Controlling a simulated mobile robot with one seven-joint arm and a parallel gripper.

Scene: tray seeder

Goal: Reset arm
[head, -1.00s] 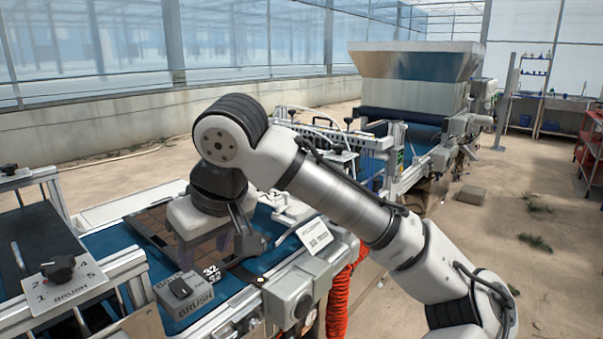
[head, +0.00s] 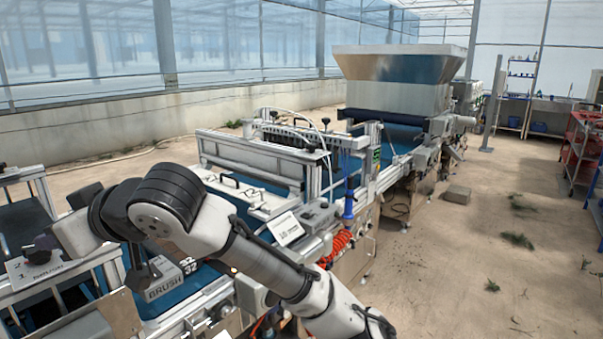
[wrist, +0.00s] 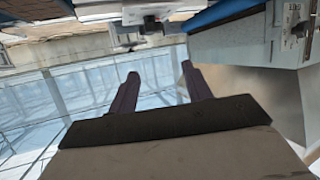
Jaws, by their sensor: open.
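My gripper (wrist: 158,88) shows in the wrist view as two purple-grey fingers spread apart, with nothing between them. In the head view my arm reaches in from the bottom right, and its wrist is folded at the lower left, above the near end of the seeding machine. The gripper's fingertips cannot be made out there. The tray seeder's blue belt (head: 197,289) runs under my arm. The box marked BRUSH (head: 165,283) sits just right of my wrist, partly hidden by it.
A large metal hopper (head: 402,82) stands on the far part of the machine. A small display (head: 286,229) and a coiled red hose (head: 336,246) are on its right side. Red shelving (head: 583,150) is at the far right. Sandy floor on the right is mostly clear.

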